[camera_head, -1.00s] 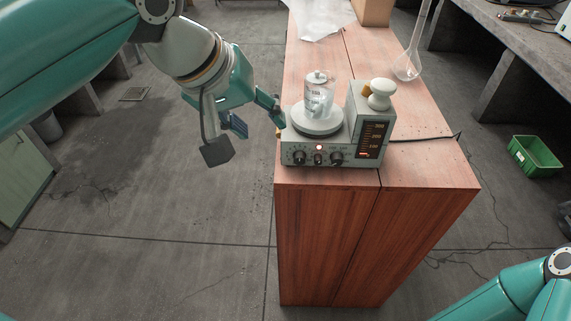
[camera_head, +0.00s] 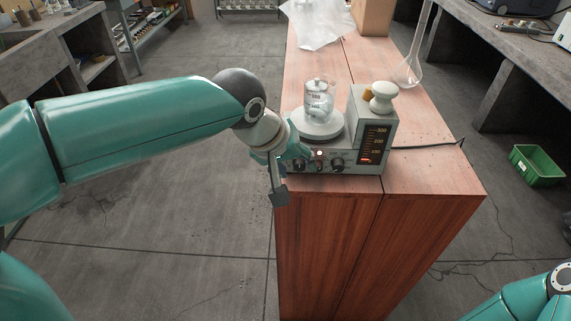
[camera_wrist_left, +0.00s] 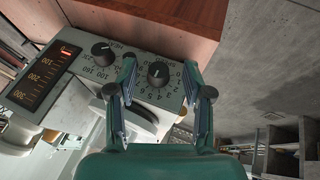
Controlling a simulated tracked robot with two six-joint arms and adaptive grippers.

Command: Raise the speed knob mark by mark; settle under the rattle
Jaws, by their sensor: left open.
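The stirrer hotplate (camera_head: 345,160) stands on the wooden bench top, with a lidded glass beaker (camera_head: 318,98) on its round plate (camera_head: 318,127). In the left wrist view, a black knob (camera_wrist_left: 158,73) with a small numbered dial lies between my fingers; I take it as the speed knob. A second knob (camera_wrist_left: 103,53), by the word HEAT, sits to its left. The display (camera_wrist_left: 43,77) has a red light at its low end. My left gripper (camera_wrist_left: 162,90) is open, its fingers either side of the numbered knob; contact is unclear. My right gripper is out of view.
A long-necked flask (camera_head: 410,68), crumpled clear sheet (camera_head: 318,22) and cardboard box (camera_head: 371,17) stand behind. A cable (camera_head: 425,146) runs right. The bench's right front top is clear.

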